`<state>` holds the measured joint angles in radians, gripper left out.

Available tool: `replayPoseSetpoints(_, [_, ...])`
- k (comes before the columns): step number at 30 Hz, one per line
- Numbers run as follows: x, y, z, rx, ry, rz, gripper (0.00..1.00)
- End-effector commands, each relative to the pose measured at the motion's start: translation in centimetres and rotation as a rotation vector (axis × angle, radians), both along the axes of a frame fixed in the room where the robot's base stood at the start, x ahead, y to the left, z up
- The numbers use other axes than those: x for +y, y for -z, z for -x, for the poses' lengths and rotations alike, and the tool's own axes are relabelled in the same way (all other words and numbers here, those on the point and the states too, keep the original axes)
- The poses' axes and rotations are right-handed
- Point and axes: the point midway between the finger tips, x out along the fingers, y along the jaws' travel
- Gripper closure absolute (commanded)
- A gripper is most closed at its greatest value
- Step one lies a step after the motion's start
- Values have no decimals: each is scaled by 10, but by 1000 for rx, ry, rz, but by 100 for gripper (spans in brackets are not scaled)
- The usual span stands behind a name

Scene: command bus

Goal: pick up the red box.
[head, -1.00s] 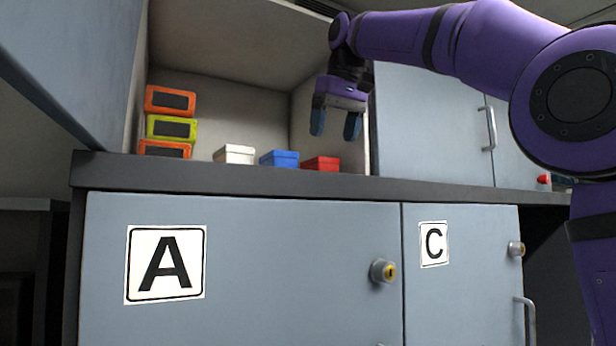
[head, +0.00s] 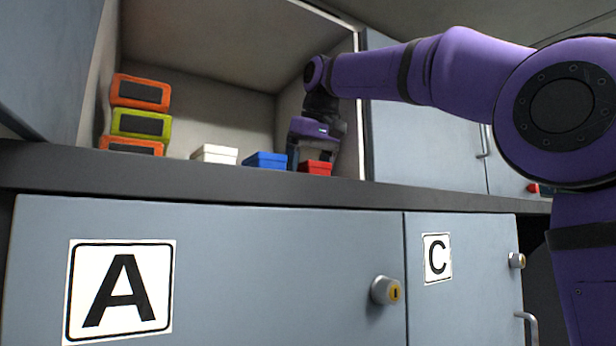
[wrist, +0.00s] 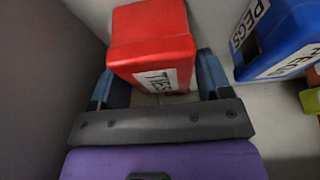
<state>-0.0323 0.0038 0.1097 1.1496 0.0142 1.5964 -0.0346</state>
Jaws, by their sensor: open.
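The red box (head: 315,167) stands on the counter in the open cupboard bay, at the right end of a row of boxes. In the wrist view the red box (wrist: 152,48) bears a white label reading TIES. My gripper (head: 313,160) is open and points down at it. In the wrist view my gripper (wrist: 158,78) has one blue finger on each side of the box's near end. I cannot tell whether either finger touches the box.
The blue box (head: 265,160), labelled PEGS in the wrist view (wrist: 280,38), stands close beside the red box. A white box (head: 214,154) is farther left. Stacked orange and yellow-green cases (head: 140,122) stand at the bay's left. The bay's right wall (head: 347,130) is close to my gripper.

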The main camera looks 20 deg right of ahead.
Motion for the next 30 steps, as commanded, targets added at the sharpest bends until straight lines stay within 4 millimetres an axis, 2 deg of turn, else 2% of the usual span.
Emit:
replayPoseSetpoints(4, [1,13,-5,0,0,0,29])
replayPoseSetpoints(12, [1,16,-6,-1,0,0,29])
replayPoseSetpoints(18, [1,16,-6,-1,0,0,68])
replayPoseSetpoints(30, [2,11,-6,-2,0,0,68])
